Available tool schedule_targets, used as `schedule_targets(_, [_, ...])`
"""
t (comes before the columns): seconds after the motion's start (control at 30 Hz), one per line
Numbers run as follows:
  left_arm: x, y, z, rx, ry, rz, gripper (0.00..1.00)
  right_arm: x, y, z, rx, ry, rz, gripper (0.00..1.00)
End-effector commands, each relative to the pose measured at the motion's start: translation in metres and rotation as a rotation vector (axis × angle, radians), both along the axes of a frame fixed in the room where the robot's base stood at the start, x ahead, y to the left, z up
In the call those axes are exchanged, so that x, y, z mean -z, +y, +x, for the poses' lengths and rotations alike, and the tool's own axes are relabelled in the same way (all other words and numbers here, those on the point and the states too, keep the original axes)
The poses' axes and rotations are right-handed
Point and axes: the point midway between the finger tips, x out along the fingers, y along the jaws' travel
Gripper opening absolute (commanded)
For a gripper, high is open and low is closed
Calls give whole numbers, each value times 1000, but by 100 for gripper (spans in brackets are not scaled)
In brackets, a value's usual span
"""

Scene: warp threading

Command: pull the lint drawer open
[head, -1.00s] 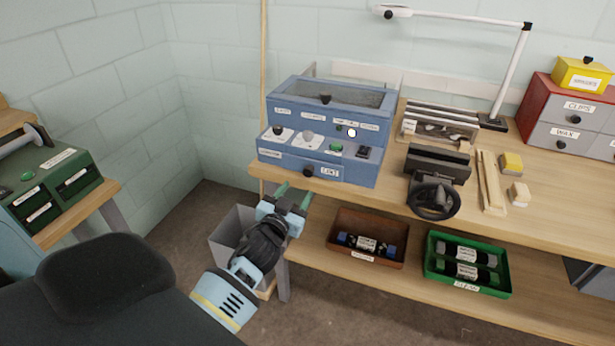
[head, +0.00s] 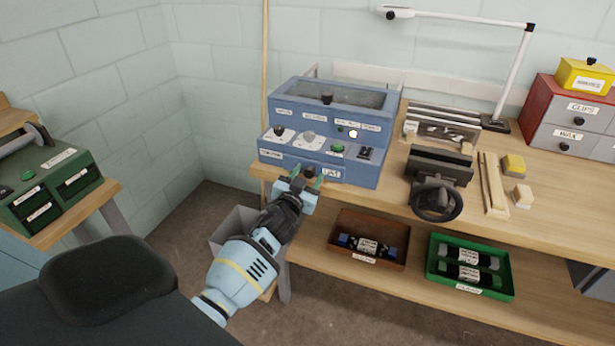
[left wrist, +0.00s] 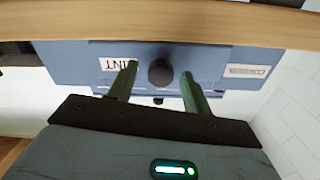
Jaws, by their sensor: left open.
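The lint drawer (head: 345,176) is the low front of the blue machine on the bench, with a white LINT label. It looks shut. Its dark round knob (head: 309,172) shows in the head view, partly behind my gripper. The knob also shows in the left wrist view (left wrist: 161,71). My left gripper (head: 300,178) is open at the drawer front. In the left wrist view its two green fingers (left wrist: 159,74) stand on either side of the knob, with a gap on each side. I cannot tell how far the fingertips reach past it. My right gripper is not in view.
The wooden bench top (head: 390,195) runs just below the drawer. A grey bin (head: 228,228) stands on the floor beside the bench leg. A brown tray (head: 380,262) and a green tray (head: 500,288) sit on the lower shelf. A small vise (head: 438,170) stands right of the machine.

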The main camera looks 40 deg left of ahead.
Motion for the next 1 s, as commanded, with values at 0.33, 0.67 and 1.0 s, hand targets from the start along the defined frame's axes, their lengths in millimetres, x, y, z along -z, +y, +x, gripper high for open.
schedule_targets(0.33, [0, 0, 1, 0, -1, 0, 39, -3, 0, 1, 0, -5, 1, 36])
schedule_targets(0.67, [0, 0, 1, 1, 0, 0, 0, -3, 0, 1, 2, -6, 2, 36])
schedule_targets(1.0, [2, -3, 3, 1, 2, -1, 0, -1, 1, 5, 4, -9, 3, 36])
